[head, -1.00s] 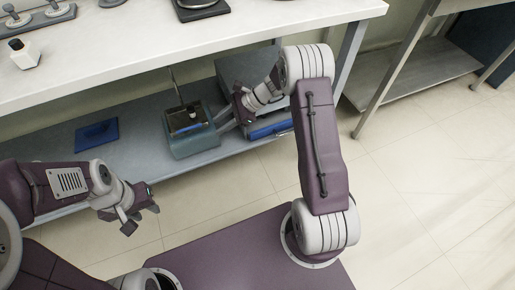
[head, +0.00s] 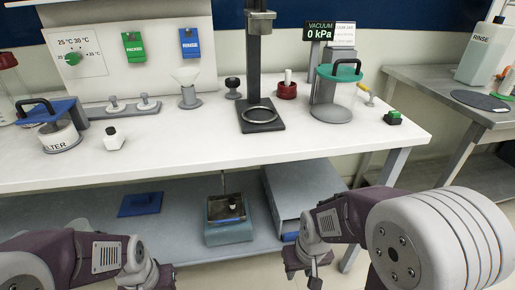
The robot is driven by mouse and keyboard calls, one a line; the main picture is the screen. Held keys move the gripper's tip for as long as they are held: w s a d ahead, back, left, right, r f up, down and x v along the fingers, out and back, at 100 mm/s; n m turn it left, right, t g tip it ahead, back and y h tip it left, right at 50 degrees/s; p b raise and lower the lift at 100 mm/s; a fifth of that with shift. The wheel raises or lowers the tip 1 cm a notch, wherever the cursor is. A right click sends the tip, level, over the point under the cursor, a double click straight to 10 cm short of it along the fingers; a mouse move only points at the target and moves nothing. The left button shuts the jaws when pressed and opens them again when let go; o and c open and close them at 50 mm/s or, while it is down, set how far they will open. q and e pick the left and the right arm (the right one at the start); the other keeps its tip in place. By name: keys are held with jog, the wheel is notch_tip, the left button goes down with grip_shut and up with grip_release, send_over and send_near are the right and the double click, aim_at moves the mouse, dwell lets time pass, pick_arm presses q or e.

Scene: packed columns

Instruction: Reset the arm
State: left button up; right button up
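My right arm comes in from the right side. Its gripper (head: 306,272) hangs in front of the lower shelf, near the bottom edge of the head view, with its dark fingers apart and nothing visible between them. My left arm comes in from the lower left. Its gripper (head: 162,277) is low in the view, partly cut off by the bottom edge, and its fingers do not show clearly. Neither gripper touches anything that I can see.
A white bench (head: 200,146) carries a black stand (head: 256,70), a green-lidded vessel (head: 337,95) and a blue-lidded filter jar (head: 58,137). Below, a shelf (head: 180,215) holds a blue-grey bath (head: 228,232), a blue pad (head: 140,204) and a grey box (head: 292,200).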

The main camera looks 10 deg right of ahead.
notch_tip(320, 180, up, 35)
jog(key=p, duration=3.2)
